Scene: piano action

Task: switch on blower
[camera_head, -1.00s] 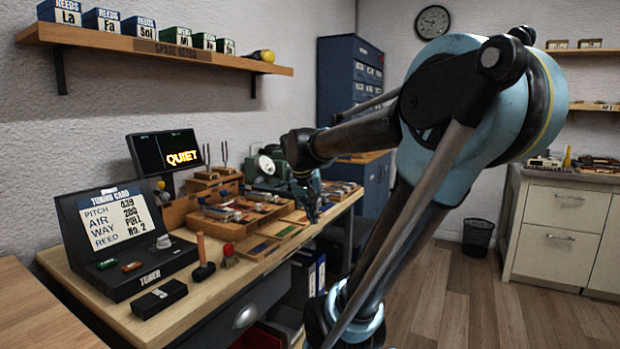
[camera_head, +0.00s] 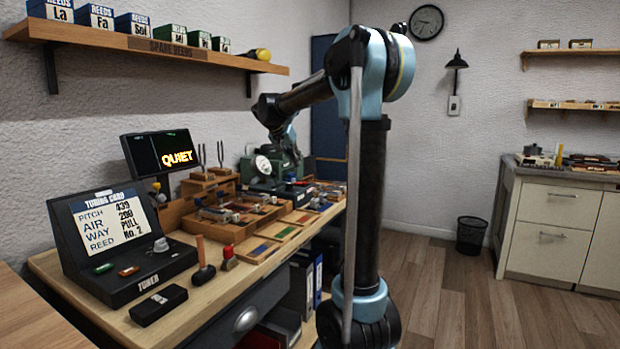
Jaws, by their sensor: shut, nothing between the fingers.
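A green machine with a round white dial (camera_head: 262,165) stands at the far end of the workbench; it looks like the blower, though I see no label on it. Its switch cannot be made out. My gripper (camera_head: 291,152) is small and dark in this view, pointing down at the end of my raised arm, in front of or above the green machine. It is shut and empty. I cannot tell whether it touches the machine.
The workbench (camera_head: 205,310) holds a tuner case (camera_head: 125,245), a screen reading QUIET (camera_head: 160,152), a black box (camera_head: 158,304) and wooden reed trays (camera_head: 225,225). A shelf of reed boxes (camera_head: 150,45) hangs above. A bin (camera_head: 471,235) stands on open floor at right.

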